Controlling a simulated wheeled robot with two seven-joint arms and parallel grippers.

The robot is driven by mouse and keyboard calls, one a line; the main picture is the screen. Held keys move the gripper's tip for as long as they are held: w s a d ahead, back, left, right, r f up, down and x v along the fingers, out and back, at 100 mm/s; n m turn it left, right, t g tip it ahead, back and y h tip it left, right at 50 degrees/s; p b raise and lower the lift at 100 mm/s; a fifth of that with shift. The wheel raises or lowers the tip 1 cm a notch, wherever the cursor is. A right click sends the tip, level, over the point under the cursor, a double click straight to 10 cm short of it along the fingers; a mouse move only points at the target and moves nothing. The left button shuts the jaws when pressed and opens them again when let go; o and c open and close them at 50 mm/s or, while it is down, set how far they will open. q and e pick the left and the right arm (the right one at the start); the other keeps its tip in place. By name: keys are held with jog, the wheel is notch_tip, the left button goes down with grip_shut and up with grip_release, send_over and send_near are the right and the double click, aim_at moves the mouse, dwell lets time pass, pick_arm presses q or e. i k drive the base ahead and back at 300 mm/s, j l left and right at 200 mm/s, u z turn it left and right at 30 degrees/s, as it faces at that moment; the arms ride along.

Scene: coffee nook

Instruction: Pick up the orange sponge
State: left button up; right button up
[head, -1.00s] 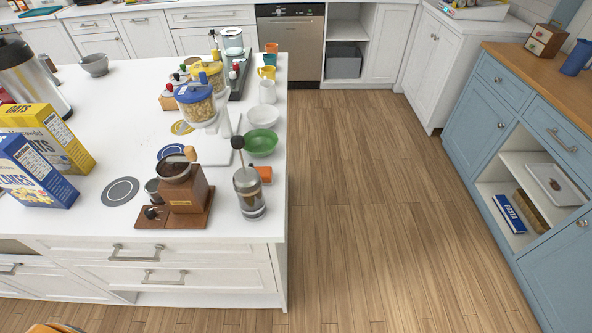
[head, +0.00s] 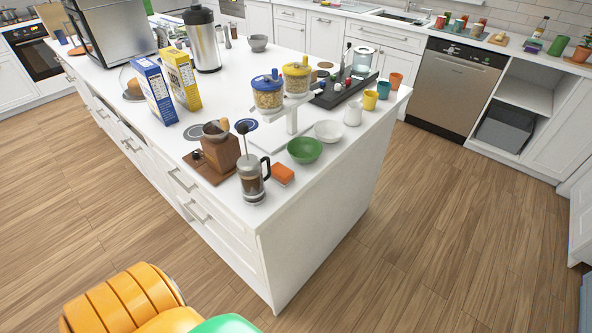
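The orange sponge (head: 283,173) lies on the white island top, near the corner closest to me. A glass French press (head: 251,178) stands just left of it, and a green bowl (head: 304,150) sits just beyond it to the right. Most of the sponge's top and front side show. Neither of my grippers is in the head view. An orange and green rounded shape at the bottom left edge is too cut off to make out fully.
A wooden coffee grinder (head: 222,155) stands left of the press. A white bowl (head: 328,131), a white stand (head: 291,121) with two jars and several cups are behind the sponge. The white island (head: 318,240) blocks the middle. Wooden floor (head: 440,240) is clear to its right.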

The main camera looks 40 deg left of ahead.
aim_at(280, 174)
jog(key=i+u, duration=0.3)
jog(key=i, duration=0.25)
jog(key=i+l+u, duration=0.25)
jog(key=i, duration=0.3)
